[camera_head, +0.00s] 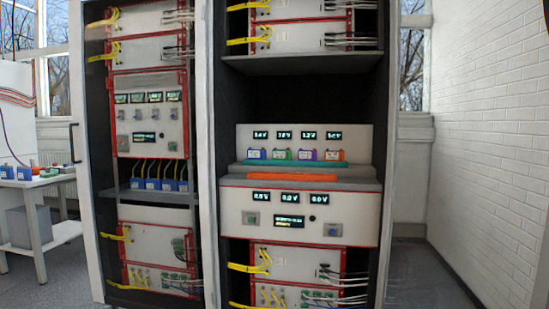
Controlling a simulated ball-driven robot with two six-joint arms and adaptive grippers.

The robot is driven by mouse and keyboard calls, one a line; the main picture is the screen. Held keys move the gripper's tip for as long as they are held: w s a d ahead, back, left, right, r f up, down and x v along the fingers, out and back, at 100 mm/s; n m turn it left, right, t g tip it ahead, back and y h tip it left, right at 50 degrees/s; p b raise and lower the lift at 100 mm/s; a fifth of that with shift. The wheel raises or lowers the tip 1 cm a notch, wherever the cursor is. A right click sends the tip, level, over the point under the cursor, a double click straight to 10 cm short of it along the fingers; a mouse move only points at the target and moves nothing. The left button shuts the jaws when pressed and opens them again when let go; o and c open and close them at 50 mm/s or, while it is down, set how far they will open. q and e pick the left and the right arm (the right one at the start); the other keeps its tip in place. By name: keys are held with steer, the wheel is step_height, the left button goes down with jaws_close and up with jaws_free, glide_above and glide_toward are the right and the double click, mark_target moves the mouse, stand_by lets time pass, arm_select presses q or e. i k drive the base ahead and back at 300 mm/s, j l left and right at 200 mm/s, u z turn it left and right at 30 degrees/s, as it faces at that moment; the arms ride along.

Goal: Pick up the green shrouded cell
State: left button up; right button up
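A row of small shrouded cells stands in the white cycler unit in the right rack, under a line of lit displays. The green shrouded cell (282,155) is second from the left in that row. It sits between a blue cell (256,154) and a purple cell (307,155), with an orange cell (333,156) at the right end. The cells look upright, but they are too small to show detail. Neither of my grippers is in view.
A teal strip (262,163) and an orange strip (290,177) lie in front of the cells, above the lower display panel (345,215). The left rack (150,80) has yellow cables. A side table (40,182) stands far left, and a brick wall (485,130) at right.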

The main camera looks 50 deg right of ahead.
mark_target(277, 154)
steer(key=i+l+z, duration=0.1)
steer(key=i, duration=0.25)
steer(key=i+l, duration=0.3)
steer(key=i+l+z, duration=0.15)
steer(key=i, duration=0.3)
